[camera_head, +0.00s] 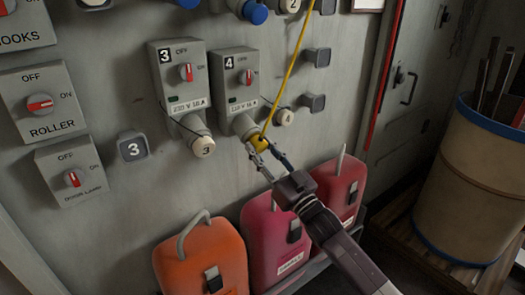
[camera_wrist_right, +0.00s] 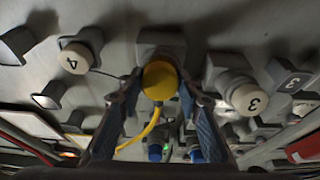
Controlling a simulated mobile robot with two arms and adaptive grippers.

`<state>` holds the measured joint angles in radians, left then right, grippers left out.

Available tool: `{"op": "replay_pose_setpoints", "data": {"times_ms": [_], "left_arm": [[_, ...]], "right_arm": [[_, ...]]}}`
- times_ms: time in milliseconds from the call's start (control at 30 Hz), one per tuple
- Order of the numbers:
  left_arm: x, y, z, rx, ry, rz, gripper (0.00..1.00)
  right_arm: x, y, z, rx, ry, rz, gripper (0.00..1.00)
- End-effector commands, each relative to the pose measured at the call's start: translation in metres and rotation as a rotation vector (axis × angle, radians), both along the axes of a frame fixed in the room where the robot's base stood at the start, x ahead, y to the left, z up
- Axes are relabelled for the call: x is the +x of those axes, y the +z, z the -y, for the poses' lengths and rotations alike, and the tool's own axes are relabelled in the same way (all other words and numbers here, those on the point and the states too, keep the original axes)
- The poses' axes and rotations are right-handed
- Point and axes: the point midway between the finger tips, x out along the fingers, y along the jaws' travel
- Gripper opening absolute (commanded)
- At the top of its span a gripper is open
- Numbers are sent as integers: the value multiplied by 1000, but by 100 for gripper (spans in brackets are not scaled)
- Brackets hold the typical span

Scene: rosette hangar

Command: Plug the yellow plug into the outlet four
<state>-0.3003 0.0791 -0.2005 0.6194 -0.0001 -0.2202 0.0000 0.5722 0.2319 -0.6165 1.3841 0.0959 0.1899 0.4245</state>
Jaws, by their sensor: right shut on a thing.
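The yellow plug (camera_head: 259,143) is between the fingertips of my right gripper (camera_head: 262,151), which is shut on it. The plug also shows in the right wrist view (camera_wrist_right: 160,80), between both fingers. Its yellow cable rises across the wall in the head view. Outlet four (camera_head: 229,79) is a grey box with a red switch, and its round grey socket (camera_head: 241,125) points down and outward. The plug is right at the socket's mouth, a little to its lower right in the head view. I cannot tell whether it is inside. My left gripper is out of view.
Outlet three (camera_head: 180,77) stands left of outlet four, with a white cap marked 3 (camera_head: 203,146) at its socket. A white cap marked 4 (camera_head: 285,117) is right of outlet four. Orange (camera_head: 200,258) and red canisters (camera_head: 280,243) stand below. A barrel (camera_head: 472,185) is at the right.

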Motion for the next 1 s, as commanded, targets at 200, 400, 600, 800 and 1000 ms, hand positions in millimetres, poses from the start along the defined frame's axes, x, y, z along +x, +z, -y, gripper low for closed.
{"op": "replay_pose_setpoints", "data": {"times_ms": [200,400,600,800,1000], "left_arm": [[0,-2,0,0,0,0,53],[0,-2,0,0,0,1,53],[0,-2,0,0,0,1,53],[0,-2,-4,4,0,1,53],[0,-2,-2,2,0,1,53]], "right_arm": [[3,2,-3,1,0,1,0],[4,2,-3,1,0,1,49],[4,2,-3,0,0,0,53],[0,-1,0,0,-1,-2,53],[-25,-13,19,-1,-1,-3,53]]}}
